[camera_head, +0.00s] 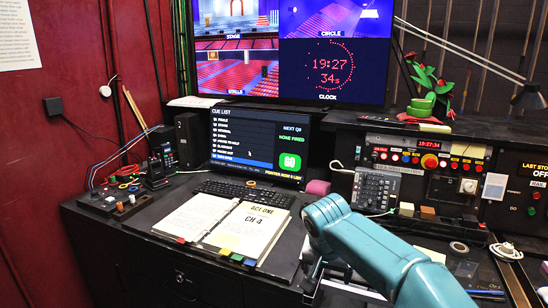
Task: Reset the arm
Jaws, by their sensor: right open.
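My right arm, teal, reaches in from the lower right. Its dark right gripper (314,280) hangs below the arm's end, over the desk's front edge and to the right of the open script binder (228,225). It is open, and I see nothing held in it; its fingers are partly hidden by the arm. My left gripper is not in view. A small box with several coloured knobs (124,206) sits at the desk's left end, well away from the gripper. A console with lit buttons (410,158) stands behind the arm at the right.
A keyboard (243,193) lies behind the binder, below the cue list monitor (255,144). A large four-part screen (292,50) stands above.

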